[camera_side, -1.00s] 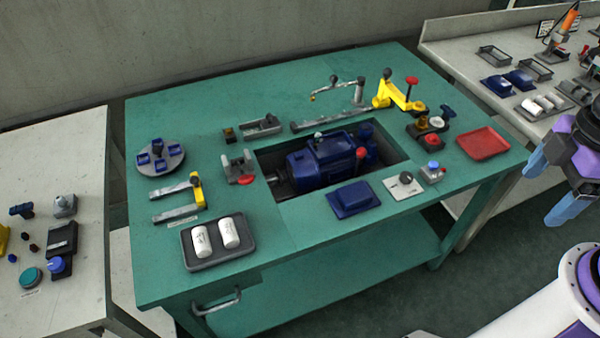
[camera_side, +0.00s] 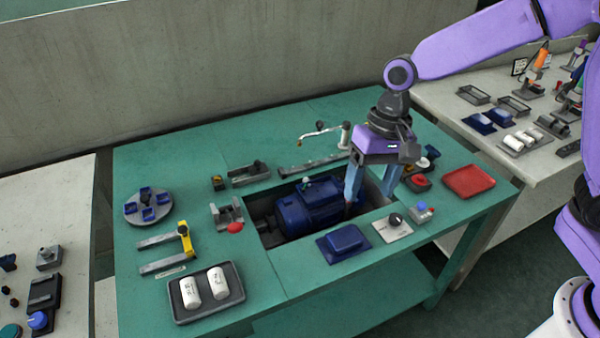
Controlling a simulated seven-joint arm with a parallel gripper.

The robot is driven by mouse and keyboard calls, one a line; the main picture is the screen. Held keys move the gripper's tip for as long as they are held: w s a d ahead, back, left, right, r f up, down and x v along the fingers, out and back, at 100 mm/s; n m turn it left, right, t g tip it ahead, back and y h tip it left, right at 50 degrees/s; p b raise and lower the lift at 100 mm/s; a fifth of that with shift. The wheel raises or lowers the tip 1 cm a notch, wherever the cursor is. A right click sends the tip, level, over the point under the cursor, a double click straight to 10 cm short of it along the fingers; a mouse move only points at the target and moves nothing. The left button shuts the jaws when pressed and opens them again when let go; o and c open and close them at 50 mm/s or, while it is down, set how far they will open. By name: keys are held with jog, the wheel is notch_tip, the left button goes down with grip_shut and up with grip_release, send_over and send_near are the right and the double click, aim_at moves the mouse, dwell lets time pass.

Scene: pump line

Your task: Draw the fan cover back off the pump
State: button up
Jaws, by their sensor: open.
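The blue pump (camera_side: 308,208) lies in a rectangular recess in the green table. Its right end, where a fan cover could be, is largely hidden behind my gripper, so I cannot pick out the cover's edges. My gripper (camera_side: 370,193) points down over the recess's right end. Its two blue fingers are apart, with dark recess visible between them. The left finger overlaps the pump's right end in the picture; I cannot tell whether it touches. I see nothing held between the fingers.
A dark blue block (camera_side: 345,242) and a grey plate with a black knob (camera_side: 394,225) lie along the recess's front edge. A red tray (camera_side: 469,181) is at the right. A dark tray with white cylinders (camera_side: 206,292) is front left. The recess rim surrounds the pump.

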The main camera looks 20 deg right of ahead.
jog(key=w+a+f+m+y, duration=0.1)
jog(key=w+a+f+m, duration=0.2)
jog(key=w, duration=0.4)
jog(key=w+a+f+m, duration=0.1)
jog(key=w+f+m, duration=0.3)
jog(key=w+m, duration=0.25)
jog(key=m+y, duration=0.1)
jog(key=m, duration=0.5)
send_near(289, 199)
jog(key=s, duration=0.2)
jog(key=shift+w+a+f+m+t+y, duration=0.1)
jog(key=shift+w+f+m+t+y, duration=0.2)
jog(key=shift+w+f+m+t, duration=0.25)
jog(key=shift+x, duration=2.5)
jog(key=shift+x, duration=1)
grip_shut()
